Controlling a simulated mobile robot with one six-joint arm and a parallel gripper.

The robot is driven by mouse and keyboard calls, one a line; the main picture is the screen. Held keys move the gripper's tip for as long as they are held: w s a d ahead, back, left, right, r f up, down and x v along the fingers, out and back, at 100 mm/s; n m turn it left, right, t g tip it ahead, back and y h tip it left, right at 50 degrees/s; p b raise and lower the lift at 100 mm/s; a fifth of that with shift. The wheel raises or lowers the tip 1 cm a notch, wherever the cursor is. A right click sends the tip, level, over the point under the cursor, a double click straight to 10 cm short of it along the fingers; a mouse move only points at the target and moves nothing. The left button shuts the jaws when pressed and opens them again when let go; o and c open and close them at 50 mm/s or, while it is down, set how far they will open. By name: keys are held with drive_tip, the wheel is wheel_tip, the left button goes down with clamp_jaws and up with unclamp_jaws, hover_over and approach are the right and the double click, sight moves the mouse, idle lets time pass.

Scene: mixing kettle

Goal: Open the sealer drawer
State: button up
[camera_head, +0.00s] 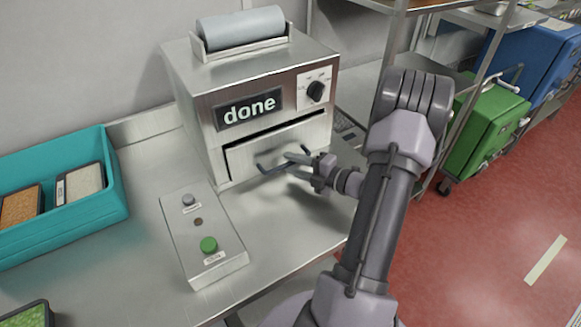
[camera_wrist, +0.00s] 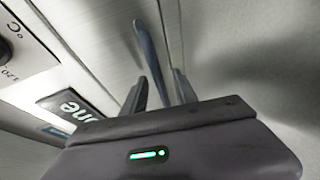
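The sealer (camera_head: 255,95) is a boxy metal machine on the bench. Its display reads "done". The sealer drawer (camera_head: 240,160) is below the display, with a dark gap along its top edge; I cannot tell if it is slightly out. The blue-grey drawer handle (camera_head: 265,169) sticks out from its front. My gripper (camera_head: 298,163) is at the right part of the handle. In the wrist view, my gripper (camera_wrist: 160,92) has its two dark fingers apart, with the handle bar (camera_wrist: 148,50) running between them. Gaps seem to show beside the bar, so it does not look clamped.
A control box (camera_head: 205,240) with a green button stands in front of the sealer, left of my arm. A teal bin (camera_head: 95,215) with food trays is at the left. A metal shelf rack (camera_head: 465,100) stands at the right.

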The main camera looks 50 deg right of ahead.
drive_tip(key=shift+w+f, duration=0.1)
drive_tip(key=shift+w, duration=0.5)
clamp_jaws()
idle(1.1)
